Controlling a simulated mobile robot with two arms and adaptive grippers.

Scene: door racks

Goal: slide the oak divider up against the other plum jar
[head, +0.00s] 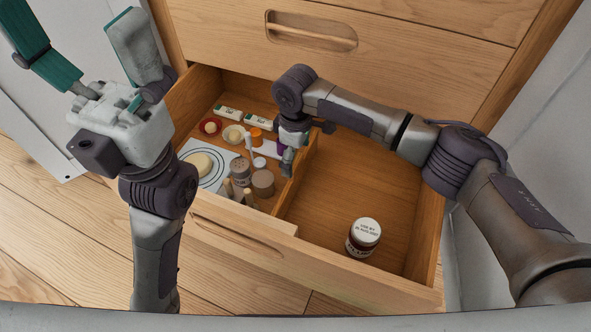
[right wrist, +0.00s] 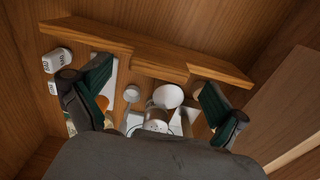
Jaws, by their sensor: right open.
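The oak divider (head: 299,178) stands across the open drawer between the crowded left part and the emptier right part. In the right wrist view it (right wrist: 150,52) runs across above my fingers. My right gripper (head: 289,158) is down in the drawer at the divider, fingers apart; in its wrist view (right wrist: 155,98) no divider shows clamped between them. A purple thing (head: 281,144), mostly hidden by my right gripper, may be another jar. My left gripper (head: 88,50) is open, outside the drawer.
The drawer floor (head: 330,190) right of the divider is mostly clear.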

